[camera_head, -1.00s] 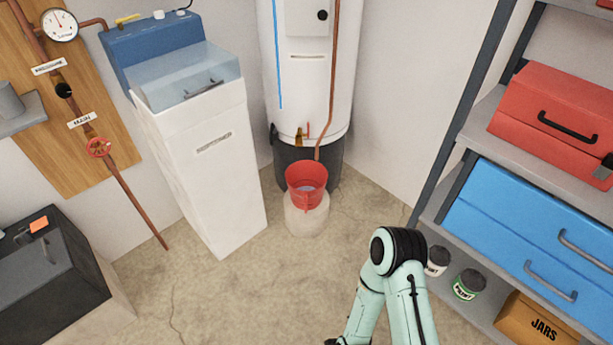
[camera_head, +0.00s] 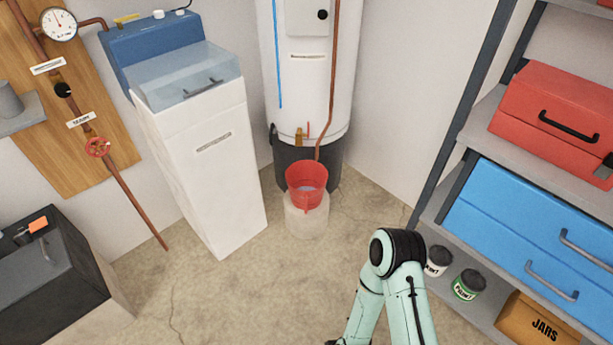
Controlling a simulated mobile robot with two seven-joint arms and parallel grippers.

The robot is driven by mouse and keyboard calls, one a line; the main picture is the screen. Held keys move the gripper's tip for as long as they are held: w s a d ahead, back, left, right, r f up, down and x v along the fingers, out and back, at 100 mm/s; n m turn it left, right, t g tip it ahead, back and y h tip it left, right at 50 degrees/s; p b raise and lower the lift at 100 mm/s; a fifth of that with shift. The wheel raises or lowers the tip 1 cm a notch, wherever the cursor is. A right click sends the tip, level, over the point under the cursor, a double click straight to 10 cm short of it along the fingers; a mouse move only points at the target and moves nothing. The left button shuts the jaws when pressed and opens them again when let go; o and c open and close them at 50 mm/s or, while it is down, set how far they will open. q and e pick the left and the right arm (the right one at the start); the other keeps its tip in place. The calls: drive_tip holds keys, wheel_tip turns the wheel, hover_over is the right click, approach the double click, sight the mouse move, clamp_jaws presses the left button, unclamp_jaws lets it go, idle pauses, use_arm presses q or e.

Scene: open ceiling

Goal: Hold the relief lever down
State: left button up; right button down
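No part in view is clearly readable as the relief lever. A brass fitting with a small red handle (camera_head: 308,130) sits low on the front of the white tank (camera_head: 305,85). A yellow lever (camera_head: 127,17) shows on the pipe at the left end of the blue valve head (camera_head: 155,42). My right arm's mint-green links show at the bottom, apart from all of these. Neither gripper is in view.
A white cabinet (camera_head: 205,170) stands left of the tank. A pressure gauge (camera_head: 58,24) and red valve wheel (camera_head: 97,147) are on the wooden board. Shelving on the right holds a red toolbox (camera_head: 550,120), blue drawers (camera_head: 530,225) and paint cans. The middle floor is clear.

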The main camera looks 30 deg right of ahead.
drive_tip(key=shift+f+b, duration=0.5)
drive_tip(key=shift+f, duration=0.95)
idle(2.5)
